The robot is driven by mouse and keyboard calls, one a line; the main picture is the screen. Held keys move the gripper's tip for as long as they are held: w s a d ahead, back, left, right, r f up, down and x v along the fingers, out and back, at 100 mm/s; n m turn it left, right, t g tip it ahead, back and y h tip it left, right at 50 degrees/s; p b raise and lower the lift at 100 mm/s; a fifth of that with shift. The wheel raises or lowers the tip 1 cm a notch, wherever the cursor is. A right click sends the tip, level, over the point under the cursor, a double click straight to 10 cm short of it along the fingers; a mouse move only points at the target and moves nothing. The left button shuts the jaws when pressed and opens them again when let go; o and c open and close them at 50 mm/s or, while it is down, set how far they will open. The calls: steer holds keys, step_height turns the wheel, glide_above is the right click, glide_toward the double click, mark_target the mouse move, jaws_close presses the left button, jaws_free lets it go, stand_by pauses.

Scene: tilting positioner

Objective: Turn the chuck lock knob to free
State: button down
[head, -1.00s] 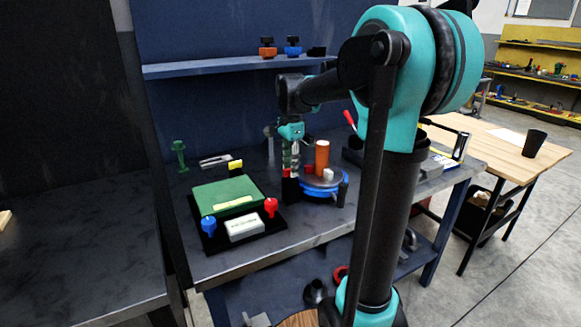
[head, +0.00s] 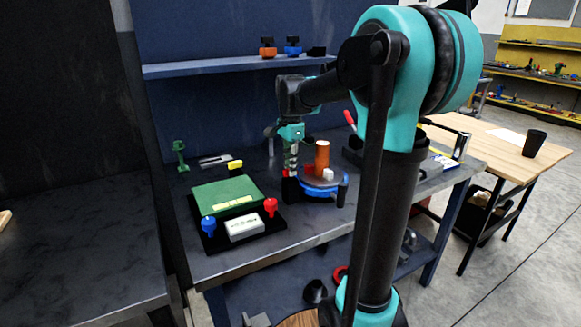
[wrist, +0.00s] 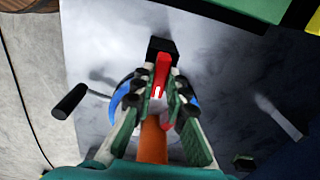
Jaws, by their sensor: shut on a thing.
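The chuck lock knob, a red bar-shaped knob with a white mark (wrist: 161,72), sits by a black block (wrist: 160,47) in the wrist view. My gripper (wrist: 160,90) is shut on the knob, one finger on each side. In the head view my gripper (head: 290,172) points down at the left side of the positioner, whose blue round base (head: 322,193) carries an orange cylinder (head: 322,157). The cylinder also shows in the wrist view (wrist: 153,142), close below the fingers. The fingers hide part of the knob and the blue rim.
A black handle (wrist: 69,101) sticks out beside the positioner. The bench's front strip is clear.

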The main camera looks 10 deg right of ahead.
steer(key=n, duration=0.8)
steer(key=shift+n, duration=0.3)
steer(key=n, duration=0.4)
steer(key=shift+n, duration=2.5)
steer(key=c, duration=1.5)
jaws_free()
steer(key=shift+c, duration=0.2)
